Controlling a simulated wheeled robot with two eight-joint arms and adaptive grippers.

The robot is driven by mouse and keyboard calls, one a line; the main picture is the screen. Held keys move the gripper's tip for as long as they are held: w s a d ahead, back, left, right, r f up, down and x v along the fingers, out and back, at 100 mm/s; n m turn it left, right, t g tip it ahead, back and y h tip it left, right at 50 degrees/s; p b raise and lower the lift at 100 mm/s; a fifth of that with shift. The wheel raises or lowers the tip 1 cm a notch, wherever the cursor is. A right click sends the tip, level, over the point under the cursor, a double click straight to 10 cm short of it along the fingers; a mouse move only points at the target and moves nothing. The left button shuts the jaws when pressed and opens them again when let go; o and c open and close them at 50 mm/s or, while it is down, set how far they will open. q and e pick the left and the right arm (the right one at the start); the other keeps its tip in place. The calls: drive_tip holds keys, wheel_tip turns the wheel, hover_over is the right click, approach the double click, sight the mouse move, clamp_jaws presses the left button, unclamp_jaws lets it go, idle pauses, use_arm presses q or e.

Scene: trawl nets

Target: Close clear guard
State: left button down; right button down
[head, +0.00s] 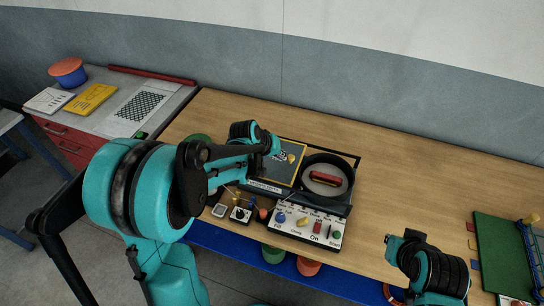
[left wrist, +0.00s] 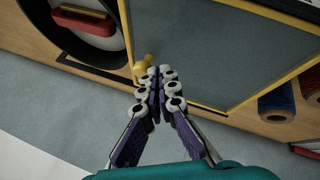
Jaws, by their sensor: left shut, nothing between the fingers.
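The clear guard (head: 284,172) is a see-through panel in a yellow frame. It sits left of the round black chamber (head: 345,166), which is uncovered and holds a red block (head: 325,179). In the left wrist view the guard (left wrist: 200,50) fills the upper right, with a yellow knob (left wrist: 142,68) on its frame edge beside the chamber (left wrist: 70,30). My left gripper (left wrist: 159,74) is shut and empty, its fingertips close beside the knob; contact cannot be told. In the head view my left wrist partly covers the guard. My right gripper (head: 394,243) is low right, away from the machine; its fingers are unclear.
A control panel (head: 304,226) with coloured knobs is at the machine's front. Small parts, including a black-knobbed switch box (head: 240,214), lie left of it. The wooden table (head: 430,190) between is mostly clear.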

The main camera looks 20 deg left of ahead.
use_arm(q)
drive_tip(key=shift+w, duration=0.1)
drive_tip(key=shift+d, duration=0.15)
drive_tip(key=d+b, duration=0.1)
drive_tip(key=d, duration=1.9)
drive_tip(key=shift+s+d, duration=0.35)
drive_tip(key=shift+s, duration=0.05)
